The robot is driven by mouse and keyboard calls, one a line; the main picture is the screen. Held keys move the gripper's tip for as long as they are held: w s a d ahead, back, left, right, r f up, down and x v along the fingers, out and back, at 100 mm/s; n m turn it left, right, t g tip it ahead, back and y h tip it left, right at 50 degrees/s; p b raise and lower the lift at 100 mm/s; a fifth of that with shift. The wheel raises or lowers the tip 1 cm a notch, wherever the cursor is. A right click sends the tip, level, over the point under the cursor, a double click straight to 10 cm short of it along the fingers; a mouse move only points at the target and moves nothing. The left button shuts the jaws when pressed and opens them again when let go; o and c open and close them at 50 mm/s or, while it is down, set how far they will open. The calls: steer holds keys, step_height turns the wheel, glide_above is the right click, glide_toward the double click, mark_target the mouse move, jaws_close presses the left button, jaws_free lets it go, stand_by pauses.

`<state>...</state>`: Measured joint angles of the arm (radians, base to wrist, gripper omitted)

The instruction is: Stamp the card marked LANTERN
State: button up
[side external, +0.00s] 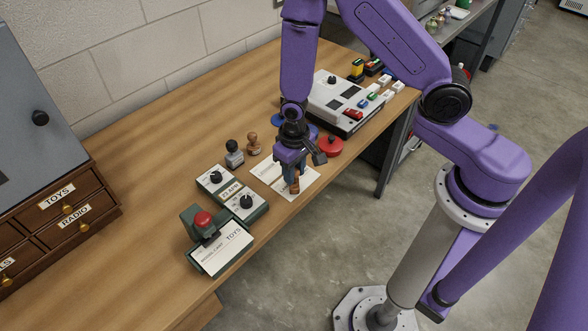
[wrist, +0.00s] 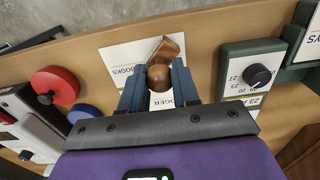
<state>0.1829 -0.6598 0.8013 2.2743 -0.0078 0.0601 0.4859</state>
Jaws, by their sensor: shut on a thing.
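My gripper (side external: 292,180) is shut on a brown wooden stamp (wrist: 162,62) and holds it over white cards near the table's front edge. In the side view the stamp shows as a brown piece between the fingers; I cannot tell if it touches a card. One card (wrist: 115,58) lies under the stamp, with print ending in "BOOKS" beside the left finger. Another card (side external: 264,168) lies next to it, towards the wall; its wording is partly covered by my gripper. I cannot read LANTERN on any card.
A grey stamp (side external: 234,156) and a second wooden stamp (side external: 253,145) stand on the wall side. A dial date device (side external: 246,202) and a red-knobbed press (side external: 203,220) holding a TOYS card are nearer the drawers.

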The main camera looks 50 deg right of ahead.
steer(key=shift+f, duration=0.5)
stand_by(0.8)
stand_by(0.4)
steer(key=shift+r, duration=3.5)
